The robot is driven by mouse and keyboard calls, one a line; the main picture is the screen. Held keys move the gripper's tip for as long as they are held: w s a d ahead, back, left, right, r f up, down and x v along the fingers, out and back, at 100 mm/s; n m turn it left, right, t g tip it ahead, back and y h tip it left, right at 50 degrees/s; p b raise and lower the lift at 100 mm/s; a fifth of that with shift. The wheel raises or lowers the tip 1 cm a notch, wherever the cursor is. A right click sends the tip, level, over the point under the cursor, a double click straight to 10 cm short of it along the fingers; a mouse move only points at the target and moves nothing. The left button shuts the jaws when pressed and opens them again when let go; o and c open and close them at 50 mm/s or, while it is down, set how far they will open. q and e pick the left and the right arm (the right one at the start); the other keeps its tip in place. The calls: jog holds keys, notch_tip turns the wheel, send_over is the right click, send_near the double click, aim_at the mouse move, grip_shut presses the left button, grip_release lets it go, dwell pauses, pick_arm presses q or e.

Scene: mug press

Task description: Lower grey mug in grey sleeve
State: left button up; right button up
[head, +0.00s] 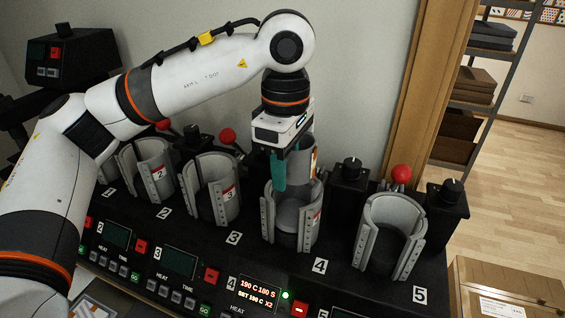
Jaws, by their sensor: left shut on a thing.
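My left gripper (281,180) reaches down from above at the fourth station, its teal fingers shut on the grey mug (303,158). The mug shows only in part behind the fingers, with an orange and white print on its side. It is at the mouth of the grey sleeve (285,228) by the label 4. The sleeve is an open-topped, split cuff with riveted flanges. I cannot tell how deep the mug sits in it. My right gripper is not in view.
Similar grey sleeves stand at both sides, including one (388,232) by label 5 and one (210,190) by label 3. Red-knobbed levers (401,174) and black posts (351,180) rise close behind. The station 4 display (258,291) is lit, with a green light beside it.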

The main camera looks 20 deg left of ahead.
pick_arm(q)
notch_tip(320, 180, down, 2)
jog(key=shift+f+b, duration=0.2)
jog(key=shift+b, duration=0.25)
notch_tip(320, 180, down, 6)
jog(key=b, duration=0.6)
jog(key=shift+f, duration=0.15)
jog(key=o, duration=1.2)
notch_tip(320, 180, up, 5)
jog(key=shift+f+b, duration=0.1)
jog(key=shift+b, duration=0.9)
notch_tip(320, 180, up, 7)
jog(key=shift+r, duration=0.15)
